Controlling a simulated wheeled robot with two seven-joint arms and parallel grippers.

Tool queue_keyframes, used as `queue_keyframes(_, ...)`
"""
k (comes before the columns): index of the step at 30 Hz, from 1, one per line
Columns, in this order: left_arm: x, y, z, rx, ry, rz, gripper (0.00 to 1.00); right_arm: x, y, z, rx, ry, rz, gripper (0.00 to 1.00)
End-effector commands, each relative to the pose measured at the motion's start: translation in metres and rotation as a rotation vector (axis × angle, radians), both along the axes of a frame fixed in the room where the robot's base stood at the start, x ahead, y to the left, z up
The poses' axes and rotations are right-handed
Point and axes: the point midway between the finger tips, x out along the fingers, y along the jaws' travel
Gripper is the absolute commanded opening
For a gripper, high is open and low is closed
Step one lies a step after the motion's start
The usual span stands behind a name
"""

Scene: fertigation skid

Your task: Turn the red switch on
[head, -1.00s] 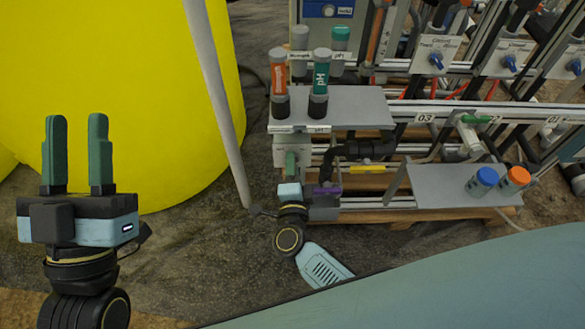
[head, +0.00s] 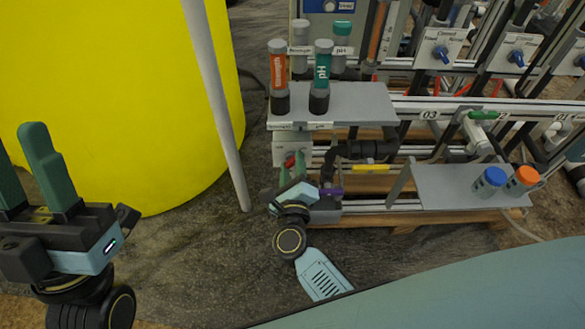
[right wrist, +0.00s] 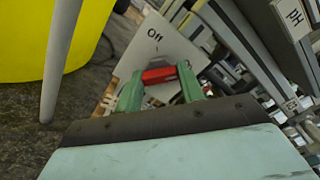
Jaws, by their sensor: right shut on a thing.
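The red switch (right wrist: 158,75) sits on a pale grey box (right wrist: 150,50) with the word "Off" printed above it in the right wrist view. In the head view a bit of the red switch (head: 290,160) shows on the box (head: 288,141), below the left end of the upper shelf. My right gripper (right wrist: 160,82) has its green fingers on either side of the switch and is shut on it. In the head view this gripper (head: 294,170) is tilted. My left gripper (head: 28,165) is open and empty at the left edge, far from the switch.
A grey shelf (head: 355,100) with several probe bottles overhangs the box. A lower shelf (head: 430,185) holds blue-capped and orange-capped bottles. A grey pole (head: 215,100) and a yellow tank (head: 110,80) stand to the left. A yellow-handled valve (head: 370,169) is to the right.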

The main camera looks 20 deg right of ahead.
Motion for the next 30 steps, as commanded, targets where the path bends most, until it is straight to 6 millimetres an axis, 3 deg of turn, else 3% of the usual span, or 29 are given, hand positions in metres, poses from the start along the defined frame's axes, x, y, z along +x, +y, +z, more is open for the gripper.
queue_keyframes(23, -0.0099, 0.0027, 0.0003, -0.022, -0.073, -0.001, 0.36, -0.0005, 0.0020, 0.0000, 0.108, -0.029, 0.004, 0.15)
queue_keyframes(24, -0.0099, 0.0027, 0.0003, -0.022, -0.073, -0.001, 0.36, -0.0005, 0.0020, -0.0001, 0.108, -0.029, 0.004, 0.39)
queue_keyframes(29, -0.0097, 0.0026, 0.0002, -0.022, -0.072, -0.001, 0.36, -0.0002, 0.0014, 0.0000, 0.106, -0.029, 0.003, 0.60)
queue_keyframes(30, -0.0097, 0.0026, 0.0002, -0.022, -0.072, -0.001, 0.36, -0.0003, 0.0012, 0.0001, 0.106, -0.030, 0.002, 0.60)
